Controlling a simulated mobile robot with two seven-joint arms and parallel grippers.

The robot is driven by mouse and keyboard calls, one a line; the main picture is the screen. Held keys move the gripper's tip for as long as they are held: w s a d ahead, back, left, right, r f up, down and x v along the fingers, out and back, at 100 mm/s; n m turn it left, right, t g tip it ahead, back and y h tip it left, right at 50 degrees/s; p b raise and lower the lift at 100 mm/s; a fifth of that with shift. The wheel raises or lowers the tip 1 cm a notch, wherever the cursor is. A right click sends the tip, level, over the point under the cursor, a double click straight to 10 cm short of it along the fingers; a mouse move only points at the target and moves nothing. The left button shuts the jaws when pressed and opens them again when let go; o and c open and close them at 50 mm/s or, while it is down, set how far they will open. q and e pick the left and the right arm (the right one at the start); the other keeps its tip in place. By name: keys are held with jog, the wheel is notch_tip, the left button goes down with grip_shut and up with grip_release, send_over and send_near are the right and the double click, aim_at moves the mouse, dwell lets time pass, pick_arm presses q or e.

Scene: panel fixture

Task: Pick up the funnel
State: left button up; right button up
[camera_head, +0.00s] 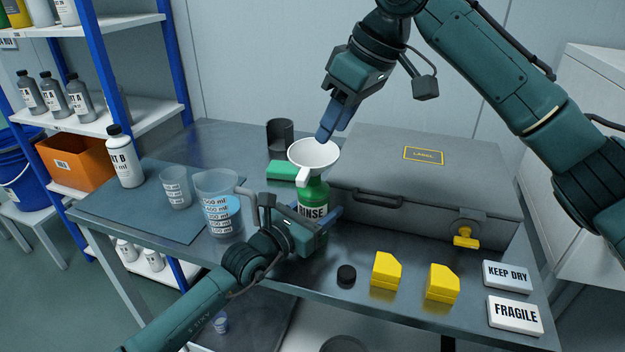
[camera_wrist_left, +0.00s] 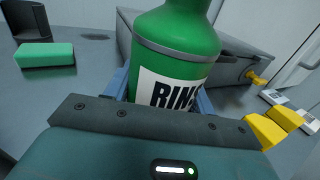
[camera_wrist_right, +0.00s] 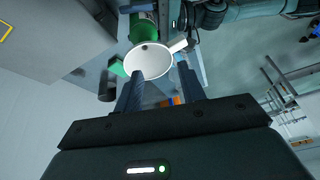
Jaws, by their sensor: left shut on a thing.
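The white funnel (camera_head: 314,153) sits at the top of the green RINSE bottle (camera_head: 313,192), wide mouth up, with a small tab toward the front. My left gripper (camera_head: 318,224) is shut on the bottle, which stands upright; the left wrist view shows the bottle close up (camera_wrist_left: 175,45) between the fingers. My right gripper (camera_head: 336,120) is above and just behind the funnel, pointing down at its rim. In the right wrist view its fingers are apart and empty, with the funnel (camera_wrist_right: 148,60) beyond their tips. The funnel's spout is hidden.
A grey case (camera_head: 420,180) stands close on the right. A green block (camera_head: 282,170) and a dark cup (camera_head: 280,134) are behind the bottle. Yellow blocks (camera_head: 386,268) and a black cap (camera_head: 346,275) lie in front.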

aim_at(307, 181)
jog(key=s+a+m+t+h, duration=0.2)
jog(key=s+a+m+h, duration=0.3)
jog(key=m, duration=1)
jog(key=shift+t, duration=0.3)
jog(key=x, duration=1.2)
jog(key=shift+w+a+f, duration=0.15)
jog(key=shift+w+a, duration=0.05)
jog(key=shift+w, duration=0.3)
jog(key=shift+c, duration=0.6)
grip_shut()
